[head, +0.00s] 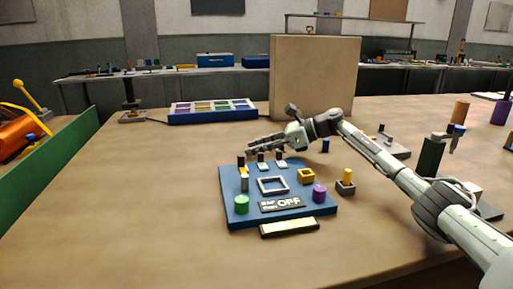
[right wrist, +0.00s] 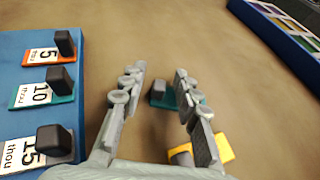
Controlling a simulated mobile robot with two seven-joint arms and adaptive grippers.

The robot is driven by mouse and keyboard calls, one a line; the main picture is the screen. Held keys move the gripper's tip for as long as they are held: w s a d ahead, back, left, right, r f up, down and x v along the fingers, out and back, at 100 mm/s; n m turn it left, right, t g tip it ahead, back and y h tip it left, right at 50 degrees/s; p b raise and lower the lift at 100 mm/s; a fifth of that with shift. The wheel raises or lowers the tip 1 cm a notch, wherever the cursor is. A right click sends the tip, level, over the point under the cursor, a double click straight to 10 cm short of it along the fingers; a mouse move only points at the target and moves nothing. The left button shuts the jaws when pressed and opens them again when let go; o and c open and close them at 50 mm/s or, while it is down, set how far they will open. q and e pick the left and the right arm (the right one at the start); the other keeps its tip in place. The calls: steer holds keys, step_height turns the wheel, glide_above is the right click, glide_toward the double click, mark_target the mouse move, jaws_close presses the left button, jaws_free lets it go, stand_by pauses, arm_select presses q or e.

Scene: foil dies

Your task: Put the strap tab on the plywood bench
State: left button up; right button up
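No piece is clearly marked as the strap tab, so I cannot tell which it is. In the right wrist view, a small teal piece with a dark knob (right wrist: 160,92) lies on the plywood bench (head: 150,200), seen between my fingers. A yellow piece (right wrist: 223,149) with a grey knob is partly hidden behind one finger. My right gripper (head: 249,146) is open just behind the blue board (head: 232,187), its fingers (right wrist: 158,75) apart with nothing gripped. Labelled 5, 10 and 15 thou tabs (right wrist: 61,85) with dark knobs stand on the board. My left gripper is out of view.
The board also carries a grey square frame (head: 272,185), a green cylinder (head: 241,205), a purple cylinder (head: 319,193) and an OFF sign (head: 288,204). A blue compartment tray (head: 212,117) and a tall tan panel (head: 314,75) stand behind. The bench's left side is clear.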

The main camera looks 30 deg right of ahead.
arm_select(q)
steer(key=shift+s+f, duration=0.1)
arm_select(e)
steer(key=shift+r, duration=0.1)
